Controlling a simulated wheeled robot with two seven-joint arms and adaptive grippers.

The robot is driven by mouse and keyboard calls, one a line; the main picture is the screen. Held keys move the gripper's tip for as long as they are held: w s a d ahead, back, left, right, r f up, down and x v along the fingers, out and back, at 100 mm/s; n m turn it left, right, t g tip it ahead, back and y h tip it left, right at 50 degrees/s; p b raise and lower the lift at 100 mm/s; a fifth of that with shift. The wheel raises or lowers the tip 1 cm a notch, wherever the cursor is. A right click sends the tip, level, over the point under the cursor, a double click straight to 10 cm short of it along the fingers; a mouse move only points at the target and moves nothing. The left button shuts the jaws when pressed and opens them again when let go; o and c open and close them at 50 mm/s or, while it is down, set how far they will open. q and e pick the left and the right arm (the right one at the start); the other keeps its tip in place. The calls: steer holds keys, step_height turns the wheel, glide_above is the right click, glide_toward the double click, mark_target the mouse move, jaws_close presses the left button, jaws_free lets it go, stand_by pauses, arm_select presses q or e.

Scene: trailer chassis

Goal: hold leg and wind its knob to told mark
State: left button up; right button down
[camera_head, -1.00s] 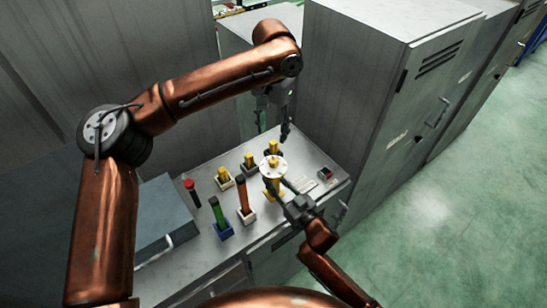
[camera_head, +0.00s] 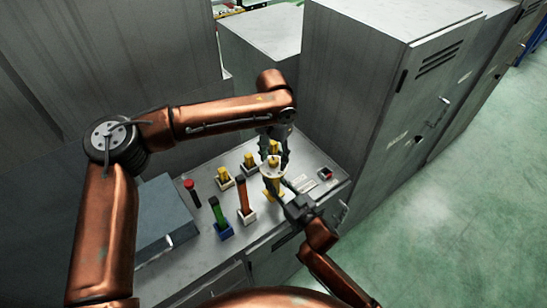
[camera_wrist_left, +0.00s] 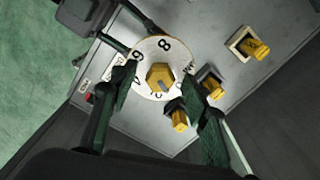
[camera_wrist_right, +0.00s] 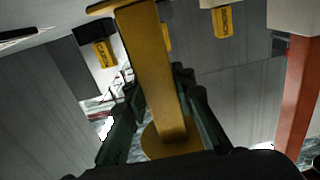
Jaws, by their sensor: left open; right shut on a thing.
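The yellow leg (camera_head: 271,188) stands upright on the cabinet top. Its round white dial (camera_wrist_left: 146,88) carries printed numbers, with an 8 and a 6 readable in the left wrist view. A yellow knob (camera_wrist_left: 160,77) with a grey mark sits at the dial's centre. My left gripper (camera_head: 274,158) is open above the leg, its fingers (camera_wrist_left: 158,98) on either side of the dial's near part, not closed on the knob. My right gripper (camera_head: 288,191) is shut on the leg's yellow post (camera_wrist_right: 157,75), coming in from the right.
Several yellow pieces in square holders, one (camera_head: 250,161) behind, stand near the leg. A green stick (camera_head: 217,213), an orange stick (camera_head: 243,197) and a red-topped black piece (camera_head: 191,190) are to the left. A small device with a red part (camera_head: 325,173) lies to the right. Tall grey cabinets (camera_head: 350,90) rise behind.

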arm_select(q)
steer(key=shift+c, duration=0.5)
steer(key=c, duration=1.1)
steer(key=shift+o, duration=0.2)
steer(key=shift+m, duration=0.4)
steer(key=m, duration=0.3)
steer(key=shift+m, duration=1.7)
steer(key=o, duration=1.2)
steer(key=shift+c, duration=0.2)
